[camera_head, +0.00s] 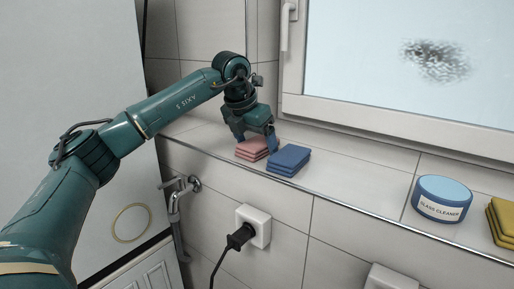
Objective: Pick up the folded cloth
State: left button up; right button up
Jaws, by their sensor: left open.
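Several folded cloths lie on the tiled window ledge. A pink folded cloth (251,149) and a blue folded cloth (289,160) lie side by side, and a yellow folded cloth (502,222) is at the right edge, partly cut off. My left gripper (255,146) is open and points down at the pink and blue cloths. One finger is by the pink cloth and the other is at the near left side of the blue cloth. I cannot tell whether the fingers touch either cloth. My right gripper is not in view.
A round tub labelled glass cleaner (441,200) stands on the ledge (350,182) left of the yellow cloth. The window frame (380,118) rises behind. Below are a tap (177,200) and a plugged socket (254,226). The ledge between blue cloth and tub is clear.

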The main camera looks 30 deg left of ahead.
pick_arm(q)
jog(key=shift+c, duration=0.6)
jog(key=c, duration=0.9)
jog(key=shift+c, duration=0.2)
jog(key=shift+r, duration=0.1)
